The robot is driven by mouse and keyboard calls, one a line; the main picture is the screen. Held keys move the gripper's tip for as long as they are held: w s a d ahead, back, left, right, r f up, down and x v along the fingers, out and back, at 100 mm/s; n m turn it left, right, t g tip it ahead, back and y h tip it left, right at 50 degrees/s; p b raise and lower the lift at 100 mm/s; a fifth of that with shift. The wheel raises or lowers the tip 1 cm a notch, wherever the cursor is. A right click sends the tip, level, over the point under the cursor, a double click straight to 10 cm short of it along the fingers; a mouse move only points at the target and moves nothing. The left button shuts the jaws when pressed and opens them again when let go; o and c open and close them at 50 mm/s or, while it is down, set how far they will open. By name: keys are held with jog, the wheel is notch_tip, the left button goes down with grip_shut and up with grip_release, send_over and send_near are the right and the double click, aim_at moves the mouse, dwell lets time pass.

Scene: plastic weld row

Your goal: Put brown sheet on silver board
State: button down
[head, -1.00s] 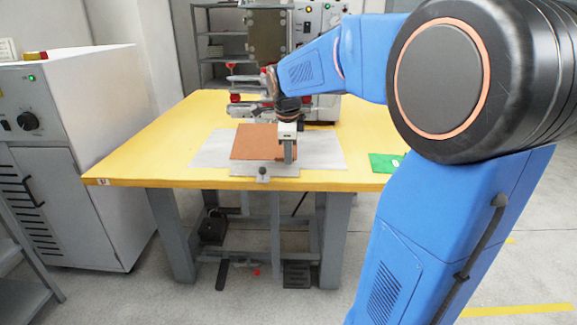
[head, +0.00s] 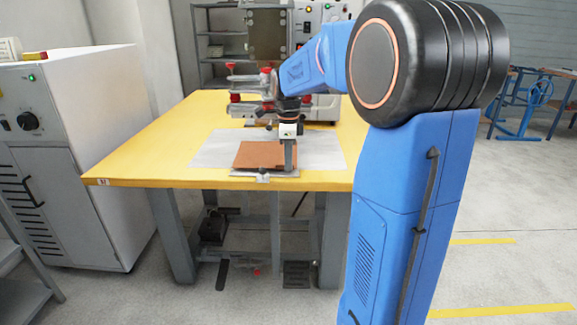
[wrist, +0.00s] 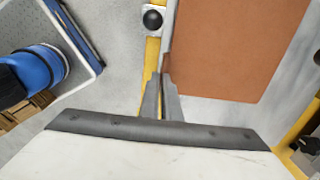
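The brown sheet (head: 262,153) lies nearly level over the silver board (head: 240,173) at the front of the yellow table. Only the board's front strip shows; the sheet covers most of it. I cannot tell whether the sheet rests on the board or hangs just above it. My gripper (head: 289,165) points down at the sheet's front right corner. In the wrist view my gripper's fingers (wrist: 162,85) are close together at a corner of the brown sheet (wrist: 235,45), and look shut on it. The pinched edge itself is partly hidden by the fingers.
A large pale grey mat (head: 215,150) lies on the yellow table (head: 140,155) beneath the board. A small knob (head: 264,178) sits at the table's front edge. The welding machine (head: 315,108) stands behind, close to my gripper. A white cabinet (head: 95,100) stands at left.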

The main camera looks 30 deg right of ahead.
jog(key=shift+w+d+g+y, duration=0.15)
jog(key=shift+g+y, duration=0.15)
jog(key=shift+g, duration=0.1)
jog(key=shift+f, duration=0.85)
jog(key=c, duration=2)
grip_release()
notch_tip(320, 180, up, 12)
jog(key=s+a+f+n+t, duration=0.1)
jog(key=s+a+f+n, duration=0.3)
jog(key=s+n, duration=0.4)
jog(key=s+a+f+n+t, duration=0.2)
jog(key=s+a+f+n, duration=0.3)
jog(key=s+n, duration=0.3)
jog(key=s+a+f+n+t, duration=0.1)
jog(key=s+a+f+n, duration=0.4)
jog(key=s, duration=0.9)
jog(key=a+n, duration=0.2)
jog(key=n, duration=0.1)
jog(key=shift+s+f+n+t, duration=0.15)
jog(key=shift+f+n+t, duration=0.1)
jog(key=shift+n+t, duration=0.15)
